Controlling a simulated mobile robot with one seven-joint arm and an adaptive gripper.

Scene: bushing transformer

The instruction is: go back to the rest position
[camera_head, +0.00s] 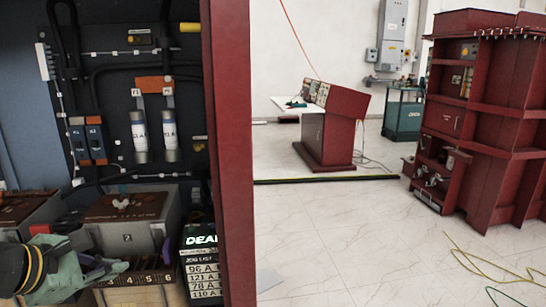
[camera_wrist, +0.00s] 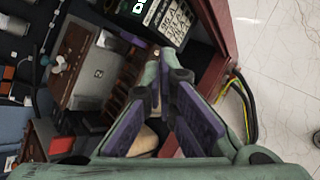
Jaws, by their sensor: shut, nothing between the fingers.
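My gripper (camera_head: 105,266) is at the lower left of the head view, low in front of an open dark cabinet. It is green with purple finger pads and holds nothing. In the wrist view its two fingers (camera_wrist: 165,72) come together at their tips. Behind them lie a slotted wooden rack (camera_head: 146,278) and a grey box with a brown top marked 2 (camera_head: 128,237). I cannot tell whether the fingers touch the rack.
Two labelled cylinders (camera_head: 154,136) hang under an orange block (camera_head: 155,84) on the cabinet's back panel. A black sign with amp values (camera_head: 204,268) stands beside the red cabinet edge (camera_head: 232,150). To the right, tiled floor (camera_head: 330,235) is open, with loose cables (camera_head: 487,262).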

